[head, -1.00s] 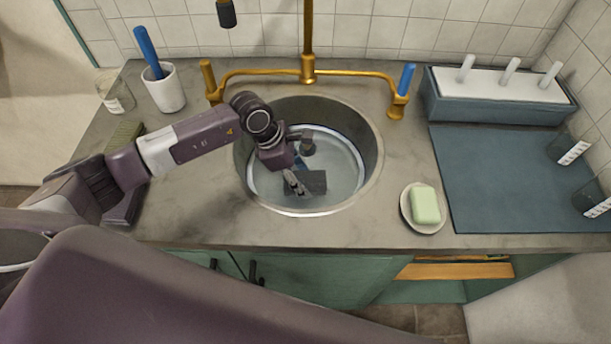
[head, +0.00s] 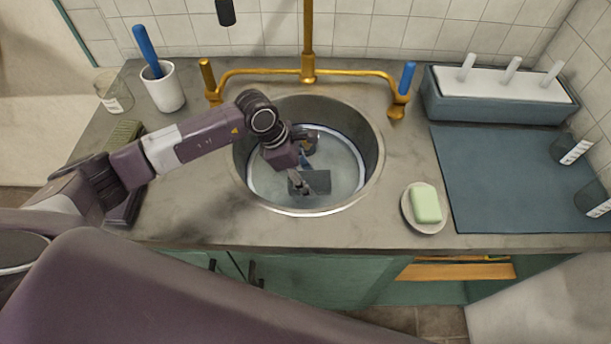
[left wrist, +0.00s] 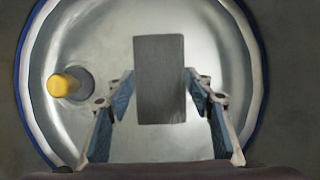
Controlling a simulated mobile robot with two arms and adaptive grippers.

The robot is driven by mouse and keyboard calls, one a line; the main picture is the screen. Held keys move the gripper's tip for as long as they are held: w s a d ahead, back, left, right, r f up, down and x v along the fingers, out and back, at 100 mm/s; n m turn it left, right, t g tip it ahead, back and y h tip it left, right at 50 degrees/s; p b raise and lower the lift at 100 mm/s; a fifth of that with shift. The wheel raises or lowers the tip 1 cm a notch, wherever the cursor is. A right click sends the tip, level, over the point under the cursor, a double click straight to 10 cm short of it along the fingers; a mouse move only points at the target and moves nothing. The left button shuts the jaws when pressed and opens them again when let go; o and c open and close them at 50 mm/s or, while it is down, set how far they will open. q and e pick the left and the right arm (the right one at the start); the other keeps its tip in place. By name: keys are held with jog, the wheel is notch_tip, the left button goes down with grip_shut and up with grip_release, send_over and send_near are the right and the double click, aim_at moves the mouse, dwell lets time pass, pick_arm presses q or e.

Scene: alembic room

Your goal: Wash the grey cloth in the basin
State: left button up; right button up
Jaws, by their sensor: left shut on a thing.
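The round metal basin (head: 372,150) is set in the counter, with what looks like shallow clear water inside. The grey cloth (head: 319,181) is a small dark rectangle low in the basin. My left gripper (head: 298,186) reaches down into the basin and is shut on the cloth. In the left wrist view the cloth (left wrist: 160,78) lies between the two blue-padded fingers of the left gripper (left wrist: 162,92). I cannot tell whether the cloth touches the basin floor. My right gripper is not in view.
A brass tap (head: 308,75) stands behind the basin. Right are a soap dish (head: 408,211) with green soap (head: 426,205), a blue mat (head: 500,180) and a rack (head: 500,107).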

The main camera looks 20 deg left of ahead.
pick_arm(q)
jog(key=shift+s+a+r, duration=0.1)
jog(key=shift+s+a, duration=0.05)
jog(key=shift+a, duration=0.4)
jog(key=shift+r+p, duration=2.55)
jog(key=shift+r, duration=1.95)
notch_tip(320, 180, up, 12)
jog(key=p, duration=0.6)
jog(key=shift+p, duration=0.35)
